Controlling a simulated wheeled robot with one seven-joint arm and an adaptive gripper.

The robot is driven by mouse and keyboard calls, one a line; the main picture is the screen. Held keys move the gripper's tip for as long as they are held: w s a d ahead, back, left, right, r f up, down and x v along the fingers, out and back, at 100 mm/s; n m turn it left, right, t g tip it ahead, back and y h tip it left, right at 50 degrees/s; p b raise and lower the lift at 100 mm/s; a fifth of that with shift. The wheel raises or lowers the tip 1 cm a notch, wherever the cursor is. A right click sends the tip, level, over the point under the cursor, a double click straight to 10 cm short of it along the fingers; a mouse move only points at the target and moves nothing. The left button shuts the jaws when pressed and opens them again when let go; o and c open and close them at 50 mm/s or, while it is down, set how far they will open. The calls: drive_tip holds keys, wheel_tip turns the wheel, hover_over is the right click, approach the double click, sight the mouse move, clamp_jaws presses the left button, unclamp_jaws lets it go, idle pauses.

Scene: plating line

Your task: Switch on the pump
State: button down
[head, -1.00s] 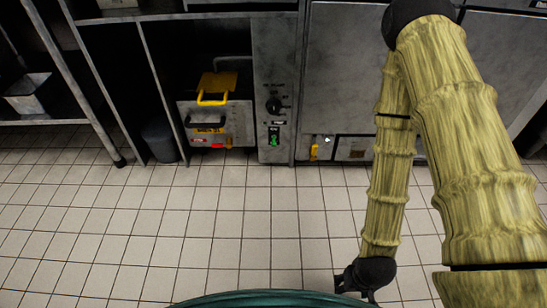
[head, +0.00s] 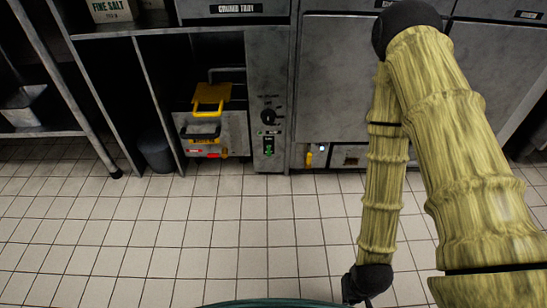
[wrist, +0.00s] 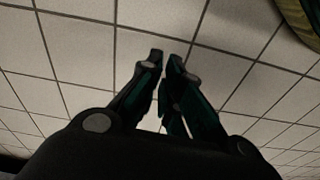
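A narrow grey control panel (head: 267,95) stands in the middle of the head view. It has a black round knob (head: 268,116) and below it a small switch with a green part (head: 268,146); its lettering and position are too small to read. Left of the panel, a grey unit (head: 228,132) with yellow and black handles sits in an open bay. My gripper (wrist: 165,60) shows in the wrist view with its fingertips almost together, nothing between them, over floor tiles. In the head view it is low, right of the panel and well apart from it, mostly hidden.
A yellow-handled part (head: 309,158) sits low under the grey cabinet door (head: 338,80). A dark bin (head: 156,152) stands left of the bay. A metal shelf rack (head: 45,133) is at far left. The tiled floor (head: 200,225) in front is clear.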

drive_tip(key=s+r+p, duration=0.4)
drive_tip(key=r+p, duration=0.8)
drive_tip(key=p, duration=0.3)
drive_tip(key=shift+d+g+p, duration=0.2)
drive_tip(key=shift+g+p, duration=0.1)
drive_tip(key=shift+g, duration=0.1)
